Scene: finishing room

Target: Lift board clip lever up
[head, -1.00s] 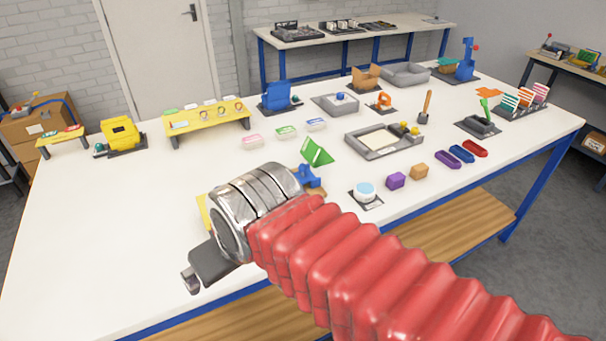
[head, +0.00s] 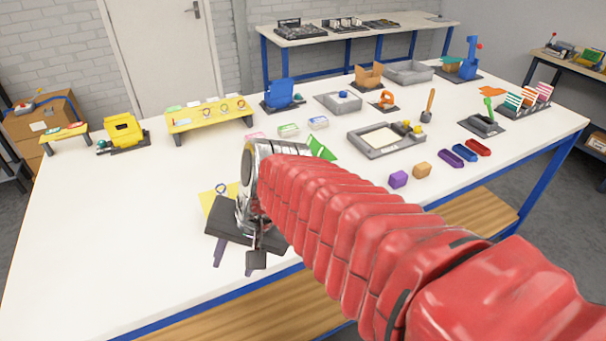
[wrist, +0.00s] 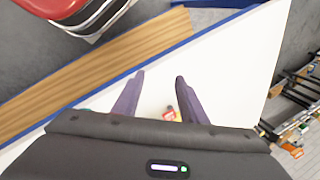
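A yellow board (head: 212,192) lies flat on the white table, left of my wrist in the head view. A small blue loop-shaped piece (head: 221,187), perhaps its clip lever, shows at the board's far edge; the rest of the board is hidden behind my gripper. My gripper (head: 234,262) hangs over the near side of the table, in front of the board, fingers pointing down toward the near edge. In the wrist view its two dark purple fingers (wrist: 159,78) are apart with nothing between their tips. A small red piece (wrist: 169,114) with yellow beside it shows further back between the fingers, partly hidden.
The white table (head: 100,220) is clear on the left. A green folded piece (head: 321,148) stands just behind my arm.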

